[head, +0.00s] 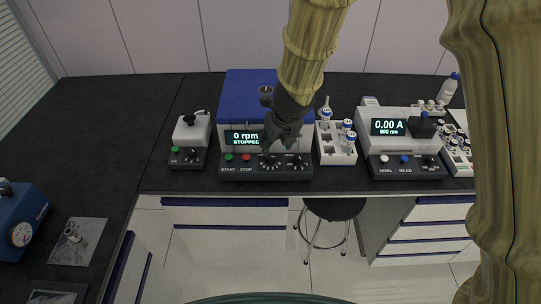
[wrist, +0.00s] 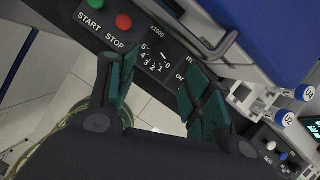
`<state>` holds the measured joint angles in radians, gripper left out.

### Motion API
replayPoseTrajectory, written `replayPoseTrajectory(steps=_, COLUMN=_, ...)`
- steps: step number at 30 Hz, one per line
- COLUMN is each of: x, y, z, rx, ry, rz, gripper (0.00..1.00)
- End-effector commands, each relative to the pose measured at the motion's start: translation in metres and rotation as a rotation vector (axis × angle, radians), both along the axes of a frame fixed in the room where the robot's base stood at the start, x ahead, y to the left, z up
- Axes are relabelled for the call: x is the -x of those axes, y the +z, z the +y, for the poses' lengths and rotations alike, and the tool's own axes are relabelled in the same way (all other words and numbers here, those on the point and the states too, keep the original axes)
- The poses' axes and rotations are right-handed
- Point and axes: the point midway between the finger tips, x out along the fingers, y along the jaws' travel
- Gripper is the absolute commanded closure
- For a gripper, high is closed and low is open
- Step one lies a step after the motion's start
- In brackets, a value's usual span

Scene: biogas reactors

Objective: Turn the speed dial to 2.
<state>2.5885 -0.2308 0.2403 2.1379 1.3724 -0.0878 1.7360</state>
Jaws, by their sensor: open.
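The speed dial (wrist: 159,58) is a dark knob marked x1000, with a ring of numbers 0 to 5, in the wrist view. A short white mark shows on it, but I cannot read its setting surely. In the head view the dial (head: 267,161) is on the front panel of the blue-lidded centrifuge (head: 243,90), partly behind my gripper. The display (head: 243,138) reads 0 rpm, STOPPED. My gripper (wrist: 163,76) is open and empty, its green-padded fingers either side of the dial in the picture. I cannot tell whether they touch it. In the head view my gripper (head: 279,138) is above the panel.
The green START button (head: 228,157) and red STOP button (head: 246,157) are left of the dial. A second dial (head: 298,161) is to its right. A white tube rack (head: 336,152) stands right of the centrifuge, then a photometer (head: 389,140) reading 0.00 A.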

Motion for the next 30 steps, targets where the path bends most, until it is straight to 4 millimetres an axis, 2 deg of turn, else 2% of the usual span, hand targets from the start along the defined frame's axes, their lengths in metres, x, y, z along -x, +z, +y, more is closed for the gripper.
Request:
replayPoseTrajectory(steps=1, x=-0.002, y=-0.01, z=0.001, rx=-0.002, ry=0.0, rz=0.002, gripper=0.49)
replayPoseTrajectory(steps=6, x=-0.012, y=-0.037, z=0.004, rx=-0.001, ry=0.001, rz=0.003, gripper=0.49)
replayPoseTrajectory(steps=15, x=-0.027, y=-0.074, z=0.01, rx=0.0, ry=0.001, rz=0.001, gripper=0.49)
replayPoseTrajectory(steps=21, x=-0.032, y=-0.086, z=0.012, rx=0.001, ry=0.003, rz=0.0, gripper=0.49)
replayPoseTrajectory(steps=30, x=-0.034, y=-0.088, z=0.013, rx=0.002, ry=0.002, rz=-0.001, gripper=0.49)
